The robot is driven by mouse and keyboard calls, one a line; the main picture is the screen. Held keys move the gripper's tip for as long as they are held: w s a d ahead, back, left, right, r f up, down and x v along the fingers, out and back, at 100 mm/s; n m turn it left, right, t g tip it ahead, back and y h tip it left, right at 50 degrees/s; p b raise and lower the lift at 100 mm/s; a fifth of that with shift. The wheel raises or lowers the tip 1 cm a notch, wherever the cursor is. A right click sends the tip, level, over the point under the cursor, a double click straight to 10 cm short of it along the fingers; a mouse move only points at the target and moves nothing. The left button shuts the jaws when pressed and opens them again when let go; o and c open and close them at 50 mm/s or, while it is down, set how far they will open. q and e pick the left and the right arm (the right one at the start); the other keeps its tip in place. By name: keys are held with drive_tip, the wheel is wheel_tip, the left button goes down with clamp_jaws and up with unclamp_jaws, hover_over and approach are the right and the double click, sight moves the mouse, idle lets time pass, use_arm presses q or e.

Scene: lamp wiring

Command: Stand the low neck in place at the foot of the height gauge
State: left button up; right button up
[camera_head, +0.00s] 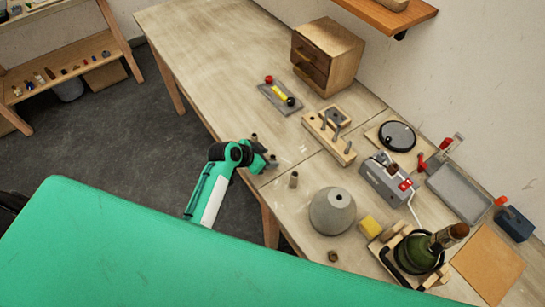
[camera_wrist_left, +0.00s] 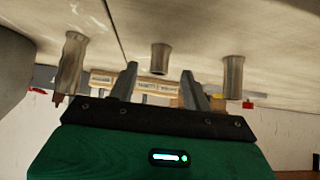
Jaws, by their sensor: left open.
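Three grey, flared necks stand in a row near the table's front edge: a tall one (camera_head: 293,180), one partly hidden beside my gripper (camera_head: 272,158), and one behind it (camera_head: 254,138). In the left wrist view the middle neck (camera_wrist_left: 160,58) is clearly the shortest and stands upright. The taller ones are left (camera_wrist_left: 70,62) and right (camera_wrist_left: 233,77) of it. My left gripper (camera_wrist_left: 158,72) is open and empty. The low neck shows between its fingertips; contact cannot be told. A wooden stand with grey uprights (camera_head: 330,133), probably the height gauge, is behind. My right gripper is not in view.
A grey dome shade (camera_head: 332,211), a yellow sponge (camera_head: 371,227) and a grey device with a red button (camera_head: 388,178) stand to the right. A drawer box (camera_head: 327,55) and a small tray (camera_head: 280,97) are farther back. The far left tabletop is clear.

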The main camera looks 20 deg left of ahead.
use_arm(q)
drive_tip(key=shift+p+x, duration=0.35)
drive_tip(key=shift+x, duration=1.15)
drive_tip(key=shift+s, duration=0.1)
drive_tip(key=shift+c, duration=0.2)
clamp_jaws()
drive_tip(key=shift+r, duration=0.1)
